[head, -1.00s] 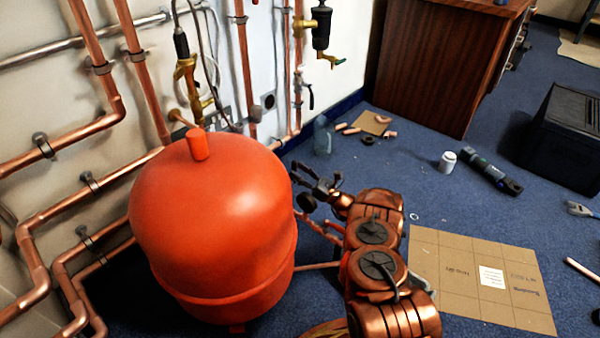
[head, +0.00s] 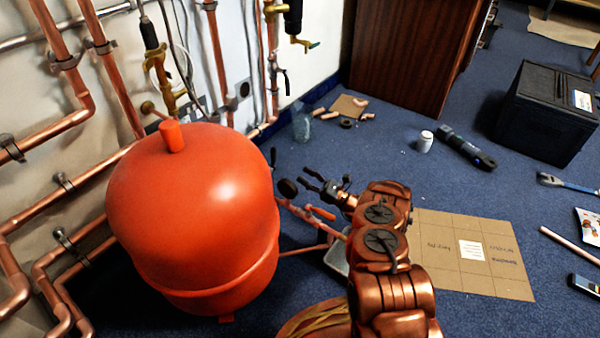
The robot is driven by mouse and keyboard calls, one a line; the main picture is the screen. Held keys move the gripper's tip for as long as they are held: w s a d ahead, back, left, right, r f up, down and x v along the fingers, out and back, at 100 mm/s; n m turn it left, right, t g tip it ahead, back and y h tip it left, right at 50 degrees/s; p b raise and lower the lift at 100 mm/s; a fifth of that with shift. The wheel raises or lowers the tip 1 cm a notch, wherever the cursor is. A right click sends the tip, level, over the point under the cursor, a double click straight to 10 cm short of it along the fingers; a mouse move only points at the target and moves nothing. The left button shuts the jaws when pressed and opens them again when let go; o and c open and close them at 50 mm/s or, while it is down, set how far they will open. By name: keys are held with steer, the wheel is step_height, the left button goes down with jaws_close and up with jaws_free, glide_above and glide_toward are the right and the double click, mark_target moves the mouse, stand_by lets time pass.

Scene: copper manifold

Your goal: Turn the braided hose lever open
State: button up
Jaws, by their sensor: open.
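My gripper (head: 307,178) is open and empty, its black fingers pointing left toward the red vessel (head: 190,210). Just left of the fingertips are a round black part (head: 288,187) and a thin dark upright piece (head: 273,157) at the vessel's right edge. Below the fingers a red-orange handle (head: 322,213) sits by low copper pipes. A brass valve with a black top (head: 162,75) stands on the wall behind the vessel, with thin grey hoses (head: 187,60) beside it. A black lever (head: 286,82) hangs on a wall pipe. I cannot tell which is the braided hose lever.
Copper pipes (head: 60,185) line the left wall. A brown cabinet (head: 405,60) stands at the back. A cardboard sheet (head: 440,265), a white can (head: 425,142), a dark tool (head: 465,150) and a black box (head: 548,110) are on the blue carpet.

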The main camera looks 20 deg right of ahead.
steer(key=shift+s+d+f, duration=0.15)
steer(key=shift+s+d, duration=0.1)
steer(key=shift+d, duration=0.1)
stand_by(0.4)
